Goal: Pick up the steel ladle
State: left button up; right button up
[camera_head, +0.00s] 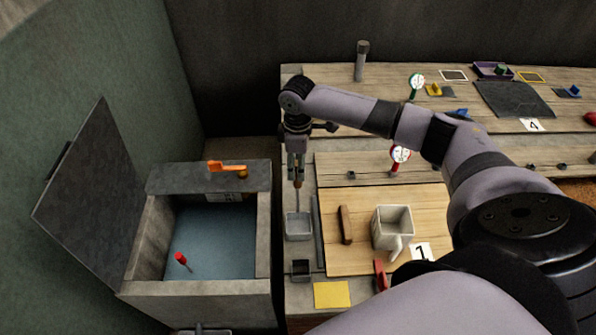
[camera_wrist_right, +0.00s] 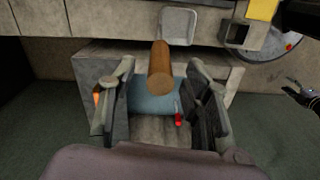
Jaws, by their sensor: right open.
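The steel ladle shows in the head view as a thin upright handle (camera_head: 298,184) with a brown top, standing over a small grey square container (camera_head: 299,226). Its lower end is too small to make out. In the right wrist view its brown round handle (camera_wrist_right: 160,68) points up toward the camera between the spread fingers. My right gripper (camera_head: 297,170) hangs pointing down just above and around the handle's top. It is open, with a gap on each side of the handle in the right wrist view (camera_wrist_right: 160,82).
An open grey basin (camera_head: 265,235) with a raised lid (camera_head: 90,200) stands left of the table. A wooden board (camera_head: 335,265) with a white mug (camera_head: 393,228) and brown block (camera_head: 346,225) lies right of the container. A small dark box (camera_head: 301,270) and yellow square (camera_head: 332,294) are nearer.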

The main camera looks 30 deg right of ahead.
jog(key=shift+c, duration=0.4)
grip_shut()
dwell(0.8)
